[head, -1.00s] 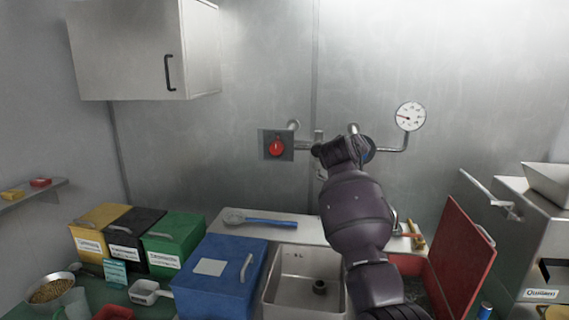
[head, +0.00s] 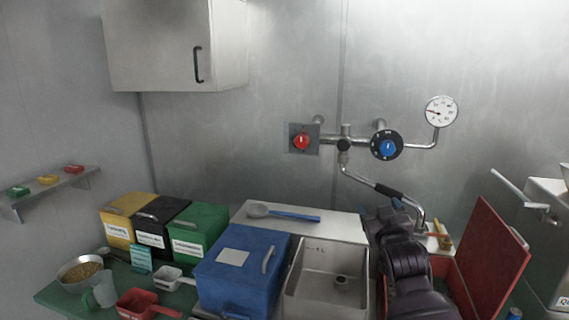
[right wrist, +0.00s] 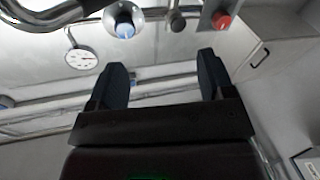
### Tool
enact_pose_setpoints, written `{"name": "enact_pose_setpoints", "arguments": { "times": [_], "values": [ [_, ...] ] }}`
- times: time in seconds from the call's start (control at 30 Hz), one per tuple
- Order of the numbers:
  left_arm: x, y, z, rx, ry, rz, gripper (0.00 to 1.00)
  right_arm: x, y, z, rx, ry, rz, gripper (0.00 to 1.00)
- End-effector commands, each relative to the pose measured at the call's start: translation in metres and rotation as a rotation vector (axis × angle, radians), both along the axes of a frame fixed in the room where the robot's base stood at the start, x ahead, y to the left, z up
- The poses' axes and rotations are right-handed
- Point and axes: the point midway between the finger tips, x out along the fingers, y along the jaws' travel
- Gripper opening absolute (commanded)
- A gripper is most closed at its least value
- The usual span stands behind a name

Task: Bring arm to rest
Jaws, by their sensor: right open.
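My right arm (head: 408,265) comes up from the bottom right in the head view. Its gripper (head: 385,212) is beside the faucet, right of the sink (head: 335,254), and its fingers are small and partly hidden there. In the right wrist view the two dark fingers of the gripper (right wrist: 160,75) are spread apart with nothing between them. The blue knob (head: 387,146) and red knob (head: 301,141) on the wall pipe are clear of the gripper. My left gripper is not in view.
The faucet spout (head: 375,184) is close to the gripper. A red lid (head: 482,258) stands upright at right. A blue bin (head: 240,270) is left of the sink. A pressure gauge (head: 441,111) is on the wall. A blue-handled spoon (head: 290,215) lies on the ledge.

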Motion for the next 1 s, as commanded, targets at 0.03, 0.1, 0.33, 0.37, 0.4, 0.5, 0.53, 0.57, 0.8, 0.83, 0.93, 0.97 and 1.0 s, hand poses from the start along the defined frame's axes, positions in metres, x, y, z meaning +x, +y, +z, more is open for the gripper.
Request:
{"name": "enact_pose_setpoints", "arguments": {
  "times": [0.03, 0.1, 0.33, 0.37, 0.4, 0.5, 0.53, 0.57, 0.8, 0.83, 0.93, 0.97, 1.0],
  "values": [
    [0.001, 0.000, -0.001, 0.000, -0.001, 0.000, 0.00, -0.015, -0.004, -0.024, 0.012, 0.017, 0.009, 0.75],
    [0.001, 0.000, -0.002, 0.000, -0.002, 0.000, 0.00, -0.034, -0.006, -0.051, 0.031, 0.038, 0.025, 0.75],
    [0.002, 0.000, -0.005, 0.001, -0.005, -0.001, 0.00, -0.104, -0.015, -0.136, 0.092, 0.129, 0.057, 0.75],
    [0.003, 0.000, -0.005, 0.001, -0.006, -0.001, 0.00, -0.113, -0.016, -0.146, 0.098, 0.144, 0.059, 0.75],
    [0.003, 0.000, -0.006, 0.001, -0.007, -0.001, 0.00, -0.127, -0.017, -0.161, 0.107, 0.166, 0.061, 0.75],
    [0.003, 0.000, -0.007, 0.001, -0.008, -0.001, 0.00, -0.162, -0.021, -0.196, 0.125, 0.225, 0.062, 0.75],
    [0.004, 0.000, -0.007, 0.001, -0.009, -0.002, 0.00, -0.173, -0.022, -0.206, 0.131, 0.245, 0.060, 0.75],
    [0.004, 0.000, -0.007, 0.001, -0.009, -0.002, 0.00, -0.185, -0.023, -0.217, 0.135, 0.266, 0.058, 0.75],
    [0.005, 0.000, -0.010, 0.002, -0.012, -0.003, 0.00, -0.282, -0.035, -0.299, 0.150, 0.458, 0.024, 0.75],
    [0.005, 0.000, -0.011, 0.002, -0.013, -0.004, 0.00, -0.294, -0.037, -0.308, 0.151, 0.483, 0.019, 0.75],
    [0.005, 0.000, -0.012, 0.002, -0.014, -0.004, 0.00, -0.330, -0.042, -0.335, 0.154, 0.556, -0.002, 0.75],
    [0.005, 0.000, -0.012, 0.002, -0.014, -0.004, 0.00, -0.340, -0.044, -0.341, 0.154, 0.574, -0.008, 0.75],
    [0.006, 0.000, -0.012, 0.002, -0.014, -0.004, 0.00, -0.350, -0.047, -0.348, 0.155, 0.594, -0.015, 0.75]
  ]
}}
